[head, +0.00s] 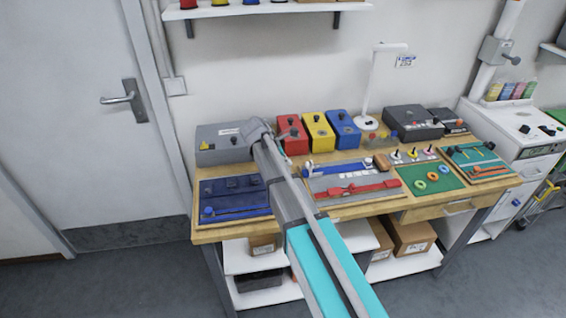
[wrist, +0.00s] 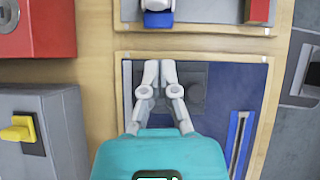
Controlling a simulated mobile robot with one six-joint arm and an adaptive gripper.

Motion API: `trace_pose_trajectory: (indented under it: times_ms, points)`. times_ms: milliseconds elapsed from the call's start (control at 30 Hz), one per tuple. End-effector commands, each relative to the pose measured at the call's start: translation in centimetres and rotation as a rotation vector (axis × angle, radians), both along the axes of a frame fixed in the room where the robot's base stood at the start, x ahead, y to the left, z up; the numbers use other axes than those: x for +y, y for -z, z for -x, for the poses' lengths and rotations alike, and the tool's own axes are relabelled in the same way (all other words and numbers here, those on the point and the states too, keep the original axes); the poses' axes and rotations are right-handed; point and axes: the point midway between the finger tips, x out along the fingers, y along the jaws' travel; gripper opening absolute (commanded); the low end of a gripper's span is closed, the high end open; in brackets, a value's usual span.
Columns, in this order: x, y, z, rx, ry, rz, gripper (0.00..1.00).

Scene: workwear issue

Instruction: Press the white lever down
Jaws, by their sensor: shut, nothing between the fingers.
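The white lever (wrist: 159,5) shows at the top edge of the wrist view, partly cut off, with a blue block (wrist: 158,19) at its near end. In the head view a small white part with blue beside it (head: 308,167) sits at the left of the middle board. My gripper (wrist: 159,72) is shut and empty. Its fingertips are over the dark blue panel (wrist: 225,75), close to its upper edge and apart from the lever. In the head view my arm hides the gripper.
A grey box (head: 222,150) with a yellow knob and red, yellow and blue boxes (head: 318,135) stand along the back of the wooden bench (head: 410,205). The middle board carries a red slider (head: 355,188). A green board (head: 430,187) with rings lies further right.

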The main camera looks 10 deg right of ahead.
Motion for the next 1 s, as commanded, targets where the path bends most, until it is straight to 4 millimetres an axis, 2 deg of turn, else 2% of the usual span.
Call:
trace_pose_trajectory:
  times_ms: [33, 167, 300, 500, 1000]
  points:
    - [-0.3, 0.8, 0.0, 0.0, 0.001, 0.0, 0.0]
    - [-1.0, 1.8, -0.2, 0.0, 0.001, 0.0, 0.0]
    - [-2.8, 1.7, -0.5, 0.0, 0.002, 0.0, 0.0]
    - [-4.4, 1.9, -0.7, -0.001, 0.001, 0.0, 0.0]
    - [-4.9, 2.0, -0.8, 0.0, 0.0, 0.0, 0.0]
